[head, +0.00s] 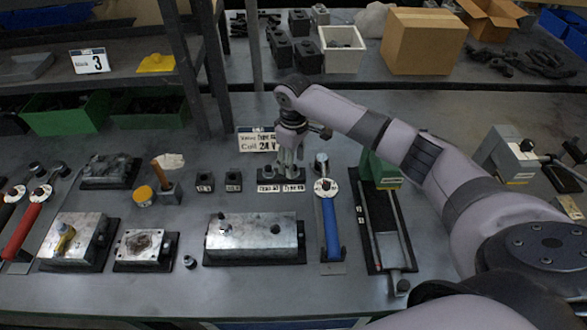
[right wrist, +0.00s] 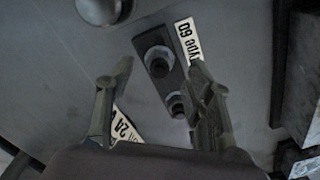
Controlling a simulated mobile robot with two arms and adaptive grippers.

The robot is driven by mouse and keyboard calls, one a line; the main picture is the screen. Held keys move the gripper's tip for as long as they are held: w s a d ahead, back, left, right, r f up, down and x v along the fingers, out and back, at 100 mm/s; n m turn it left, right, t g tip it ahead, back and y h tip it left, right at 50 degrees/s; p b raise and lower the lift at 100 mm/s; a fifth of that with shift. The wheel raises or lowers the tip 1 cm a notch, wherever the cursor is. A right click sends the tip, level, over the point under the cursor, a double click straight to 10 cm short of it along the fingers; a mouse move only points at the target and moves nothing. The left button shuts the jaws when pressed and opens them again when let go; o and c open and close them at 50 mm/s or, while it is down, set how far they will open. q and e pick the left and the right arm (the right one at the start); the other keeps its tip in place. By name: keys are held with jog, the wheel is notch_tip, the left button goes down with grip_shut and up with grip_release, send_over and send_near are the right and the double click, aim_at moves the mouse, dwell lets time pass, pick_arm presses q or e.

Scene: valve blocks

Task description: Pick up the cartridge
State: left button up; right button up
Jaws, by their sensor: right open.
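My right gripper (head: 288,163) reaches down over a small dark holder (head: 281,187) at the back of the bench. It is open, and its fingers hide part of the holder. In the right wrist view the open fingers (right wrist: 160,68) straddle one of two small round dark fittings (right wrist: 158,63) in the holder. These look like the cartridges. The second fitting (right wrist: 177,105) lies nearer the right finger. I cannot tell whether either finger touches them. The gripper holds nothing that I can see. My left gripper is not in view.
The bench front is clear.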

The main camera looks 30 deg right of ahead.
notch_tip(320, 180, down, 2)
jog(key=shift+f, duration=0.1)
grip_shut()
dwell(0.6)
